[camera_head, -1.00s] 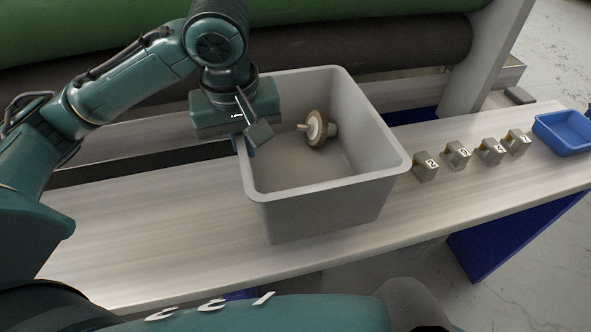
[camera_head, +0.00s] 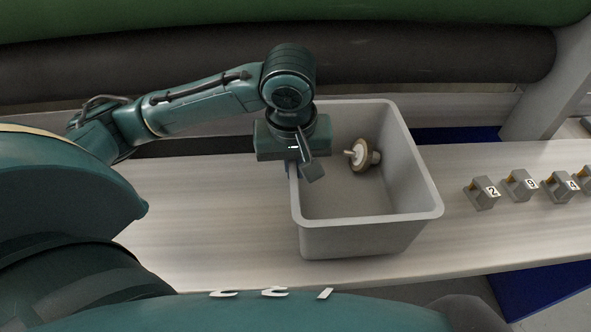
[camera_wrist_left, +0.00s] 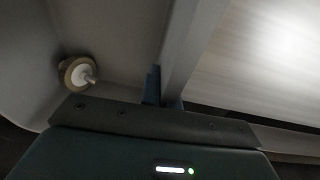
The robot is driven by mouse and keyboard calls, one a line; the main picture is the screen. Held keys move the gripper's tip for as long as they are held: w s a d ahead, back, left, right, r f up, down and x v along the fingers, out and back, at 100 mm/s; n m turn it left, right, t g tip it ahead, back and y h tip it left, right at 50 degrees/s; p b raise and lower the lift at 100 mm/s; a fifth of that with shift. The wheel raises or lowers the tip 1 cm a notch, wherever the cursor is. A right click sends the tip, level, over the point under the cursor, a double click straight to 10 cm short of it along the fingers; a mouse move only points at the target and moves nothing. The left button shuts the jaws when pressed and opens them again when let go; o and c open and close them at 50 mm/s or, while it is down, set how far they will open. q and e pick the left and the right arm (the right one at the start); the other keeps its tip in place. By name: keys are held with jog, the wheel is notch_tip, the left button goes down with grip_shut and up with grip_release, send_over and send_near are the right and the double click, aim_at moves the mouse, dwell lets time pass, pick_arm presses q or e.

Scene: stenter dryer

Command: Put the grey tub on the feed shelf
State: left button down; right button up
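The grey tub (camera_head: 365,235) is a deep open box, upright over the pale bench top (camera_head: 200,240), which may be the feed shelf. I cannot tell whether its base touches the surface. My left gripper (camera_head: 302,172) is at the tub's left wall. In the left wrist view its blue fingertips (camera_wrist_left: 163,90) sit on either side of the wall (camera_wrist_left: 192,45), closed on it. A wheel-like part (camera_head: 358,155) with a pale hub lies inside the tub; it also shows in the left wrist view (camera_wrist_left: 77,73). My right gripper is out of view.
Several small grey numbered blocks (camera_head: 484,193) stand in a row right of the tub. A dark roller (camera_head: 420,62) and a green roller (camera_head: 420,15) run behind the bench. A grey upright (camera_head: 550,85) stands at the back right. Bare bench lies left of the tub.

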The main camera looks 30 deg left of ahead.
pick_arm(q)
jog(key=shift+f, duration=0.5)
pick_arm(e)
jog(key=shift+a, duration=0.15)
pick_arm(q)
jog(key=shift+f, duration=0.1)
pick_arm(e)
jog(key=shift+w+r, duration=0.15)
pick_arm(q)
jog(key=c, duration=1.6)
grip_release()
jog(key=shift+c, duration=0.2)
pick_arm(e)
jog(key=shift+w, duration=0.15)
pick_arm(q)
notch_tip(320, 180, up, 12)
jog(key=s+p, duration=0.1)
jog(key=p, duration=0.2)
jog(key=shift+s+d, duration=0.3)
jog(key=shift+s, duration=0.05)
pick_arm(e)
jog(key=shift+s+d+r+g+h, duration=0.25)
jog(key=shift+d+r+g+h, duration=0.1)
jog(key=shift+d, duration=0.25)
